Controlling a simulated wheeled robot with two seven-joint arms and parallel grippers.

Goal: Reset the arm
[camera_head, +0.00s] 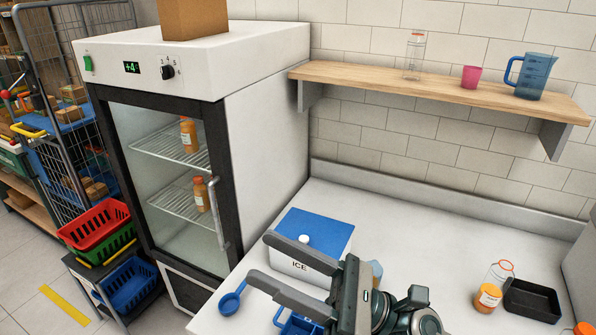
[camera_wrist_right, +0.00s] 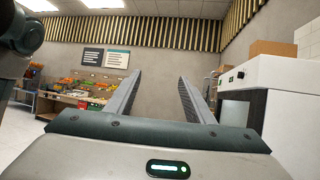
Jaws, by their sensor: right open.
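My right gripper (camera_head: 262,261) is open and empty, held above the counter in front of the ice box (camera_head: 290,268). Its two fingers point to the left in the head view and hide part of the box. In the right wrist view the two parallel fingers (camera_wrist_right: 158,98) stand wide apart with nothing between them. My right arm comes in from the bottom of the head view. My left gripper is not in either view.
A glass-door fridge (camera_head: 265,130) stands left of the counter (camera_head: 420,240). A blue scoop (camera_head: 231,304) lies near the counter's front edge. A wooden shelf (camera_head: 440,88) hangs above; the counter's back middle is clear.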

